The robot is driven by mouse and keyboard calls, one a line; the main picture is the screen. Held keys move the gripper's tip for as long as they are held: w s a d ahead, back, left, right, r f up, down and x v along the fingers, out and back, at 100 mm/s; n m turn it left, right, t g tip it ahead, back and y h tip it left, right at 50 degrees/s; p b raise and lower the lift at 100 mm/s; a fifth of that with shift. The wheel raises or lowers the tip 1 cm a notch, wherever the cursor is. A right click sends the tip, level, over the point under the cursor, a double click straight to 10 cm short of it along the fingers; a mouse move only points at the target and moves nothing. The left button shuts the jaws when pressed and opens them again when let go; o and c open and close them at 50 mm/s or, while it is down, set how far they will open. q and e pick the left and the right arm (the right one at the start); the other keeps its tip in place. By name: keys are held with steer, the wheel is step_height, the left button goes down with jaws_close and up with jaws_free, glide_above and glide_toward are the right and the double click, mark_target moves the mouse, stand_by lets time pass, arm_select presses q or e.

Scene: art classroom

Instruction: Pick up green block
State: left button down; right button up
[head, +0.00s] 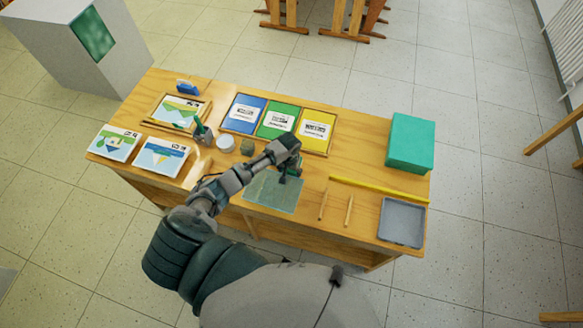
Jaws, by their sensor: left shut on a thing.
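My left gripper (289,175) is over the middle of the wooden table, above the back right part of a grey-green mat (262,193). It is shut on a small dark green block (294,165), which is mostly hidden by the fingers. How far it is above the mat is hard to tell. A much larger teal-green box (410,142) stands at the table's right end, apart from the gripper. My right gripper is not in view.
Blue, green and yellow cards lie in a wooden tray (331,146) behind the gripper. A yellow ruler (380,190), two pencils and a grey tray (402,222) lie to the right. Picture cards, a white round container (225,142) and a small grey-green lump (247,146) are left.

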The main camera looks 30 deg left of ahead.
arm_select(q)
steer(key=shift+a, duration=0.15)
steer(key=shift+w+a+r, duration=0.1)
steer(key=shift+r, duration=0.2)
steer(key=r, duration=0.3)
steer(key=shift+s+d, duration=0.25)
steer(key=shift+s, duration=0.1)
steer(key=s+d, duration=0.3)
steer(key=s, duration=0.1)
steer(key=s+d+r, duration=0.1)
steer(key=s+d, duration=0.2)
steer(key=s, duration=0.1)
steer(key=s+d, duration=0.3)
steer(key=s, duration=0.1)
steer(key=shift+d+r, duration=0.25)
steer(key=shift+d, duration=0.05)
